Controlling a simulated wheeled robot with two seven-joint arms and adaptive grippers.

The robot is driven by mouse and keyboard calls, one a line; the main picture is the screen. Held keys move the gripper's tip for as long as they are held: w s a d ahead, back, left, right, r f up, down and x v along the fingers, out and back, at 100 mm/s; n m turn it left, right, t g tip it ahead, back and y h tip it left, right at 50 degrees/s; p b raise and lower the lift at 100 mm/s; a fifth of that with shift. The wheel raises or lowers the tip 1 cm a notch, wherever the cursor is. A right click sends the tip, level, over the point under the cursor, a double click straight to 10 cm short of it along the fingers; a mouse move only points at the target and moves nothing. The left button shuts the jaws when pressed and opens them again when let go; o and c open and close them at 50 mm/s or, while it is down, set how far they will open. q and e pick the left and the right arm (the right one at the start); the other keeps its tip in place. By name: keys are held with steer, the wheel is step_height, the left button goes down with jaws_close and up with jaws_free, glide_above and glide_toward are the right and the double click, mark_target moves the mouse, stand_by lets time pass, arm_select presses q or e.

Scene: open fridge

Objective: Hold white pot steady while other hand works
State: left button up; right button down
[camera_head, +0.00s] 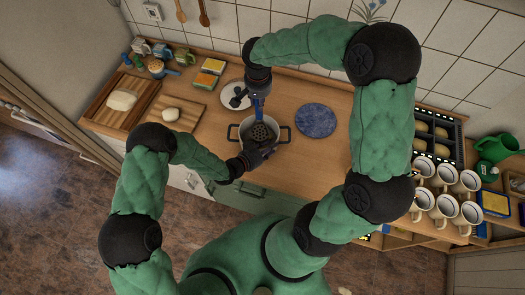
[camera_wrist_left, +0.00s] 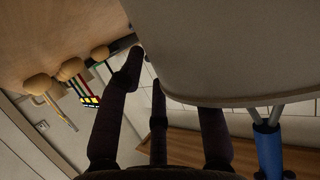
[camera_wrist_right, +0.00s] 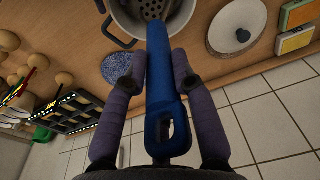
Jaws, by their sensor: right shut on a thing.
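The white pot (camera_head: 281,134), with dark loop handles, stands on the wooden counter. It also shows in the right wrist view (camera_wrist_right: 124,24), and its pale wall (camera_wrist_left: 230,50) fills the top of the left wrist view. My left gripper (camera_head: 246,162) is at the pot's near side with its fingers spread. One finger's tip is hidden behind the wall; the others show outside it. I cannot tell if they touch. My right gripper (camera_head: 258,82) is above the pot, shut on the blue handle (camera_wrist_right: 164,85) of a masher-like utensil. Its perforated head (camera_wrist_right: 152,8) is inside the pot.
A white lid (camera_head: 236,95) lies behind left. Sponges (camera_head: 209,72), a cutting board (camera_head: 177,114) and a wooden tray (camera_head: 107,103) occupy the left. Several mugs (camera_head: 446,195) stand at the right. Counter between pot and blue board is narrow.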

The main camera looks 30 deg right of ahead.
arm_select(q)
steer(key=shift+d+f, duration=0.15)
steer(key=shift+d, duration=0.3)
jaws_close()
arm_select(e)
steer(key=shift+f, duration=0.1)
stand_by(0.6)
arm_select(q)
steer(key=shift+w, duration=0.1)
arm_select(e)
steer(key=shift+f, duration=0.8)
